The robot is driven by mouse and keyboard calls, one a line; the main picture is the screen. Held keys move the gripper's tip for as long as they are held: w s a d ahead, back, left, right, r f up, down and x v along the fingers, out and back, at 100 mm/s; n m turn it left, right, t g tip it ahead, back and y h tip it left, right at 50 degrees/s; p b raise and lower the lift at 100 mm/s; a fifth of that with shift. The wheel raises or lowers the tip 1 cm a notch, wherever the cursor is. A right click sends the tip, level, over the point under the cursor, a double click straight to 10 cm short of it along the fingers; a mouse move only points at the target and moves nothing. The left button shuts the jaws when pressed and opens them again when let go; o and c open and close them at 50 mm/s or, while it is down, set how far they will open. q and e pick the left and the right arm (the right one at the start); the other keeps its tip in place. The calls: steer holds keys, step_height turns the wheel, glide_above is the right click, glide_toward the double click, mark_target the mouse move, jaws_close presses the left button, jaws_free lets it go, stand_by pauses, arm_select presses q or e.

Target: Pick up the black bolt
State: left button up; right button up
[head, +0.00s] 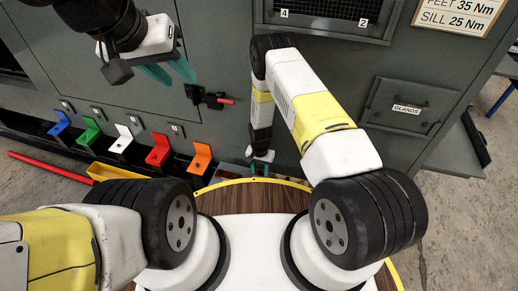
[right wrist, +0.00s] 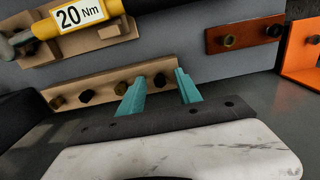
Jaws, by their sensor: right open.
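In the right wrist view my right gripper (right wrist: 160,92) is open, with its two teal fingers apart in front of a tan wooden strip (right wrist: 108,88). A black bolt (right wrist: 158,81) sits at the strip's right end and shows between the fingers, not gripped. In the head view the right gripper (head: 259,167) is small and partly hidden behind the table edge. My left gripper (head: 172,73) is open and empty at upper left, before the grey cabinet.
A yellow tool labelled 20 Nm (right wrist: 78,17) lies above the strip. A red-brown strip with bolts (right wrist: 258,34) and an orange bracket (right wrist: 300,58) are at right. Coloured brackets (head: 120,140) line the cabinet's foot.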

mark_target(260, 172)
jaws_close()
step_height(260, 172, up, 13)
stand_by(1.1)
